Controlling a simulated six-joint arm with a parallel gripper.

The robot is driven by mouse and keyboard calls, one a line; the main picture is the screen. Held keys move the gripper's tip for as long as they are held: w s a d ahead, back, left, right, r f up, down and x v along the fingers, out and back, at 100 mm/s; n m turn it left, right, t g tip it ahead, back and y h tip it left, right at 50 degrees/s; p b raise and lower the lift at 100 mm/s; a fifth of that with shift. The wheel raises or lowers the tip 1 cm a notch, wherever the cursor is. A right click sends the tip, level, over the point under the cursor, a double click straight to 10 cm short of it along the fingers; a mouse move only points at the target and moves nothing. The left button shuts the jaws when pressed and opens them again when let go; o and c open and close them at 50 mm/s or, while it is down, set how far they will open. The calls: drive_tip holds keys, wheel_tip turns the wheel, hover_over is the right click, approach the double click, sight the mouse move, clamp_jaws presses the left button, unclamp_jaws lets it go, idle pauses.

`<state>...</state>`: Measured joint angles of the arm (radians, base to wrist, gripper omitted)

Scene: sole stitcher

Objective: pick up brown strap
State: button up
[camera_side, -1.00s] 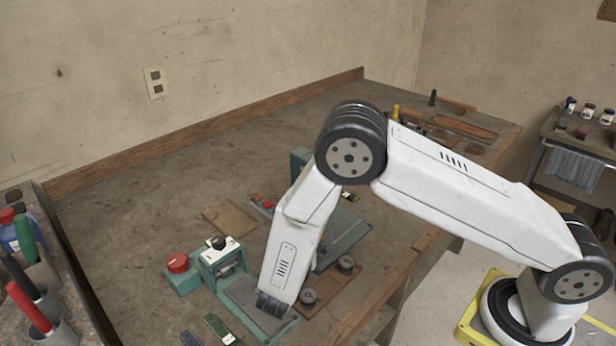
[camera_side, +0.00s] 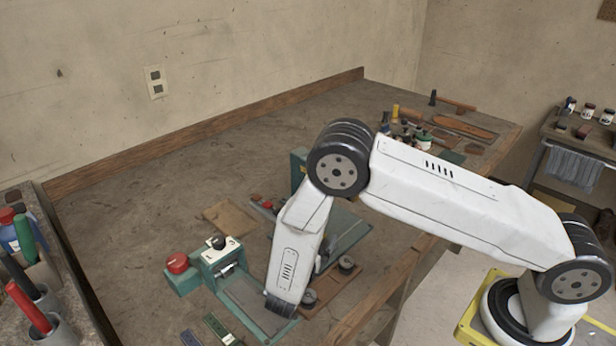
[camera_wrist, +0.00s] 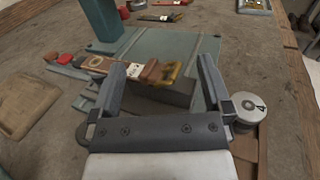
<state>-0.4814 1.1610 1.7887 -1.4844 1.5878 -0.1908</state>
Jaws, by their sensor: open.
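In the wrist view, a brown strap-like piece (camera_wrist: 97,63) with a pale patch and a yellowish end lies across a dark grey block. It passes behind my left finger, and its yellowish end shows between the fingers. I take it for the brown strap, but its outline is partly hidden. My gripper (camera_wrist: 162,65) is open, with its two fingers apart on either side of the block and nothing visibly held. I cannot tell the height gap to the strap. In the side view, my arm hides the strap and the fingers.
A teal machine with a red knob (camera_side: 178,263) stands left of my arm. A tan leather piece (camera_side: 230,218) lies behind it. A metal round weight (camera_wrist: 247,108) is close to my right finger. Several tools lie at the bench's back right. The bench's back left is clear.

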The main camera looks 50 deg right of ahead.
drive_tip(key=shift+x, duration=1.3)
clamp_jaws()
drive_tip(key=shift+r, duration=0.15)
drive_tip(key=shift+r, duration=0.8)
drive_tip(key=s+r, duration=1.1)
drive_tip(key=s, duration=0.3)
drive_tip(key=shift+w, duration=0.1)
